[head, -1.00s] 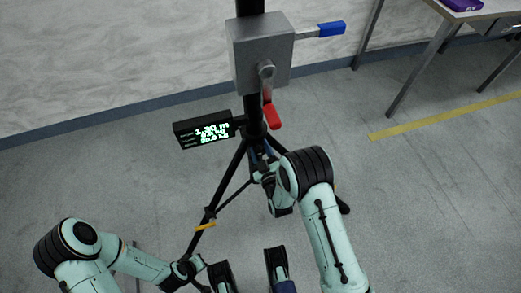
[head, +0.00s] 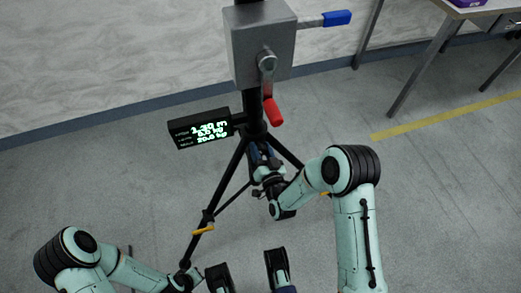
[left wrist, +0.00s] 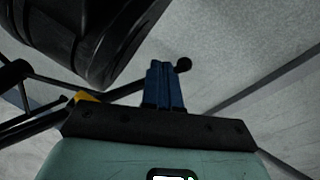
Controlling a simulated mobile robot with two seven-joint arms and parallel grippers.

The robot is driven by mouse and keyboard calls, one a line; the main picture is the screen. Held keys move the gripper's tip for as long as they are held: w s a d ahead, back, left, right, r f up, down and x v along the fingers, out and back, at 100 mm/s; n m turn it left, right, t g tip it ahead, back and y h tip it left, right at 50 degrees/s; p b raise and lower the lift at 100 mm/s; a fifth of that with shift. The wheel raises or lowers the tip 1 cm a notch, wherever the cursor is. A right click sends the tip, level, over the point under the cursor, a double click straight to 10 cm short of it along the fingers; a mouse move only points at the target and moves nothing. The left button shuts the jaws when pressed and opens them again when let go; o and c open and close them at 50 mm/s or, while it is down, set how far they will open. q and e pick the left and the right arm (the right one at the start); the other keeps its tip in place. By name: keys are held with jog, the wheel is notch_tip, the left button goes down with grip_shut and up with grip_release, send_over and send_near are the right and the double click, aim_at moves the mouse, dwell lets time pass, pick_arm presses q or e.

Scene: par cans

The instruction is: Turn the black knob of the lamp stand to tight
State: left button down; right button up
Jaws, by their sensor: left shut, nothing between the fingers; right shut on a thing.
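The lamp stand (head: 253,110) is a dark column on a black tripod, upright in the head view. My right gripper (head: 261,153) is at the column just above the spread legs, shut on the black knob. The knob itself is hidden behind the gripper and wrist. My left gripper (left wrist: 163,86) shows its blue fingers pressed together and empty in the left wrist view. In that view a round dark end (left wrist: 183,65) of a thin bar shows just behind the fingertips; I cannot tell if they touch.
A grey winch box (head: 258,45) carries a red-handled crank (head: 272,108) and a blue-handled lever (head: 336,18). A lit display (head: 200,130) juts left from the column. A yellow lever (head: 203,230) sits on the left leg. A table (head: 455,12) stands back right; floor at right is clear.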

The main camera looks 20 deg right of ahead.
pick_arm(q)
jog(key=shift+s+a+f+g+b, duration=0.1)
jog(key=shift+s+f+g+b, duration=0.2)
jog(key=shift+s+f, duration=0.35)
jog(key=shift+s+a+f+g+b, duration=0.1)
jog(key=shift+s+f+g+b, duration=0.25)
jog(key=shift+s, duration=0.35)
pick_arm(e)
jog(key=shift+r+m, duration=0.15)
jog(key=shift+m, duration=1.85)
jog(key=o, duration=1)
jog(key=shift+o, duration=0.2)
jog(key=shift+s+d, duration=0.1)
jog(key=shift+s, duration=0.45)
pick_arm(q)
jog(key=shift+t, duration=0.95)
jog(key=w+r, duration=0.1)
jog(key=w+r+p, duration=0.2)
jog(key=w, duration=0.1)
jog(key=shift+d, duration=0.3)
pick_arm(e)
jog(key=s, duration=1.2)
jog(key=shift+s+d, duration=0.15)
jog(key=shift+d, duration=0.05)
